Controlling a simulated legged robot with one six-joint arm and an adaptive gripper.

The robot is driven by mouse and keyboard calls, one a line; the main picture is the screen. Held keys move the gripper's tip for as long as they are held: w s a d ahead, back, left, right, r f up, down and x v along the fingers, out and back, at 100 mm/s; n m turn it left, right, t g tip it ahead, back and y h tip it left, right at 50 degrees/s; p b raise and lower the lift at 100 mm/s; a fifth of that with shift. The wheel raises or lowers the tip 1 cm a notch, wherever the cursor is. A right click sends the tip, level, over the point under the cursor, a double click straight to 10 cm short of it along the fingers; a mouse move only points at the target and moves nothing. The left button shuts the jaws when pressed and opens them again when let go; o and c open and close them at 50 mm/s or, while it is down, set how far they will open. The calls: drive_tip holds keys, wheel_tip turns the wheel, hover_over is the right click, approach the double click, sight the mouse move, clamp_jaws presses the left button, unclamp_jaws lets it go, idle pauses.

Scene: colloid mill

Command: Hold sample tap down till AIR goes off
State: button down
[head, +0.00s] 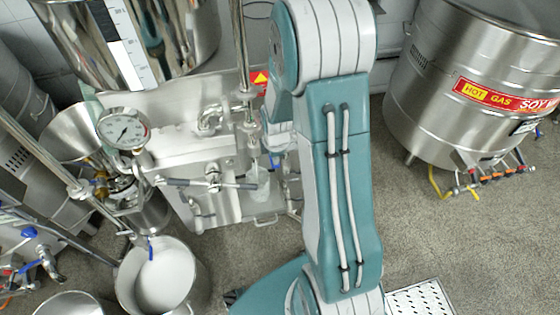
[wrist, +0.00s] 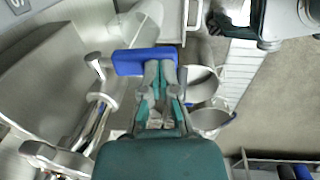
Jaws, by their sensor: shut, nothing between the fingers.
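A blue lever, which looks like the sample tap's handle (wrist: 128,63), lies across the tips of my gripper (wrist: 161,70) in the wrist view. The fingers are shut and empty, with their tips at the right part of the lever. I cannot tell whether they press on it or only overlap it. A translucent beaker (wrist: 146,14) stands just beyond the lever; it also shows below the steel pipework in the head view (head: 258,186). In the head view my arm hides much of the tap area. I cannot make out an AIR light in either view.
The steel mill has a round dial gauge (head: 123,128) and a horizontal bar handle (head: 212,184). A pot of white liquid (head: 165,275) stands at lower left. A large steel vat (head: 440,110) stands at right. Pipes (wrist: 97,125) run close to the left of my gripper.

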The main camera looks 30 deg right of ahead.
drive_tip(key=shift+s+a+f, duration=0.1)
drive_tip(key=shift+s+f, duration=0.1)
drive_tip(key=shift+f, duration=1.05)
drive_tip(key=shift+r, duration=0.15)
idle(2.5)
drive_tip(key=shift+r, duration=0.75)
